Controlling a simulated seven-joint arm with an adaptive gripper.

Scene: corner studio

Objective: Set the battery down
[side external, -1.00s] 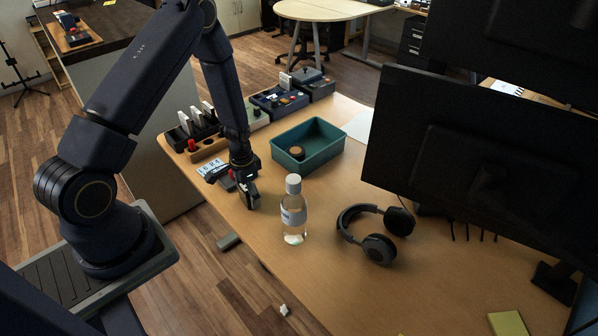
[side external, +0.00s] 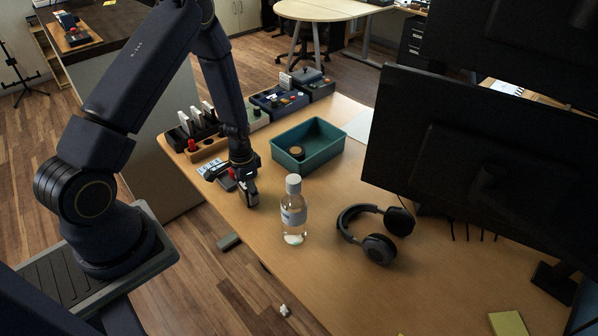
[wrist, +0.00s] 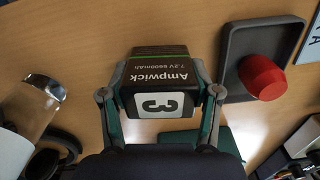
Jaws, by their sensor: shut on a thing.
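The battery (wrist: 160,82) is a dark block with "Ampwick 7.2V 6600mAh" lettering and a white label with a "3". In the wrist view it sits between the two fingers of my gripper (wrist: 162,92), which is shut on it from both sides. In the side external view my gripper (side external: 248,196) points down over the near left part of the desk, left of the bottle. The battery is small and mostly covered by the fingers there. I cannot tell whether its lower end touches the desk.
A clear bottle (side external: 293,215) stands close to the right, with headphones (side external: 375,235) beyond it. A dark tray (wrist: 237,85) with a red object (wrist: 262,77) lies beside the battery. A green bin (side external: 325,160) stands behind. Bare desk (side external: 260,225) shows around the gripper.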

